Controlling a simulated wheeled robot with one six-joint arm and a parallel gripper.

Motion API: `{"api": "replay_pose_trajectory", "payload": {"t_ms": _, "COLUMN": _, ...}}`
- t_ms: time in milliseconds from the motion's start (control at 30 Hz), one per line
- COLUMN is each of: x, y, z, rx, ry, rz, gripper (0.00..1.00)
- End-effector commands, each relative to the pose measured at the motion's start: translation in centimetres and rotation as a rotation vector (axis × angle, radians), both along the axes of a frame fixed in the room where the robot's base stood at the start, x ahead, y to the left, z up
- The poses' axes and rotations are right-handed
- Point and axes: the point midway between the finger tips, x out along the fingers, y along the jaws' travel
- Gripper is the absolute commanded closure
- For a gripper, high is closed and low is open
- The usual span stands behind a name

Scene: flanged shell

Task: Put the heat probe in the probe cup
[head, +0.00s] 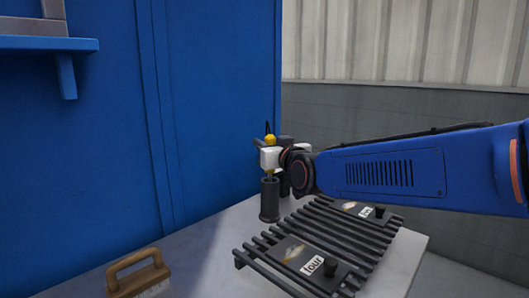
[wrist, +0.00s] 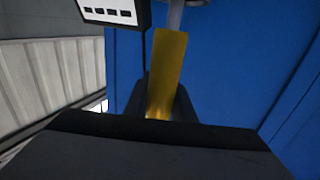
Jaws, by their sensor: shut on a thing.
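The heat probe, with a yellow part (head: 270,140) and a dark tip above it, stands about upright in my gripper (head: 269,153). In the wrist view its yellow handle (wrist: 167,65) sits between the two dark fingers of my gripper (wrist: 159,103), which are shut on it. A grey shaft shows past the handle. The probe cup (head: 269,200), a dark upright cylinder, stands on the table directly below my gripper. A little yellow shows just above the cup's mouth. I cannot tell whether the probe's lower end is inside the cup.
A wooden-handled brush (head: 138,275) is at the front left. A blue wall (head: 110,150) rises behind the table. A white box with dark slots (wrist: 108,12) shows in the wrist view.

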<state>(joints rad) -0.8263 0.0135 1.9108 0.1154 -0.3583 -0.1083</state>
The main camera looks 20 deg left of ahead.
Motion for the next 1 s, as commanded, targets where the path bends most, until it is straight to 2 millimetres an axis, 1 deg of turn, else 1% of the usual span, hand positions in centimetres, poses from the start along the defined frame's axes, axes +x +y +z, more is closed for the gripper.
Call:
{"api": "replay_pose_trajectory", "payload": {"t_ms": 33, "x": 0.0, "y": 0.0, "z": -0.8, "rx": -0.002, "ry": 0.002, "rz": 0.000, "gripper": 1.00}}
{"api": "replay_pose_trajectory", "payload": {"t_ms": 100, "x": 0.0, "y": 0.0, "z": -1.7, "rx": -0.001, "ry": 0.001, "rz": 0.000, "gripper": 1.00}}
{"api": "replay_pose_trajectory", "payload": {"t_ms": 167, "x": 0.0, "y": 0.0, "z": -2.1, "rx": -0.001, "ry": 0.001, "rz": 0.000, "gripper": 1.00}}
{"api": "replay_pose_trajectory", "payload": {"t_ms": 533, "x": 0.0, "y": 0.0, "z": -2.4, "rx": 0.000, "ry": 0.000, "rz": 0.000, "gripper": 1.00}}
{"api": "replay_pose_trajectory", "payload": {"t_ms": 567, "x": 0.0, "y": 0.0, "z": -2.4, "rx": 0.000, "ry": 0.000, "rz": 0.000, "gripper": 0.75}}
{"api": "replay_pose_trajectory", "payload": {"t_ms": 600, "x": 0.0, "y": 0.0, "z": -2.4, "rx": 0.000, "ry": 0.000, "rz": 0.000, "gripper": 0.66}}
{"api": "replay_pose_trajectory", "payload": {"t_ms": 633, "x": 0.0, "y": 0.0, "z": -2.4, "rx": 0.000, "ry": 0.000, "rz": 0.000, "gripper": 0.59}}
{"api": "replay_pose_trajectory", "payload": {"t_ms": 867, "x": 0.0, "y": 0.0, "z": -2.4, "rx": -0.001, "ry": 0.001, "rz": 0.000, "gripper": 0.59}}
{"api": "replay_pose_trajectory", "payload": {"t_ms": 1000, "x": 0.0, "y": 0.0, "z": -2.1, "rx": 0.000, "ry": 0.000, "rz": 0.000, "gripper": 0.59}}
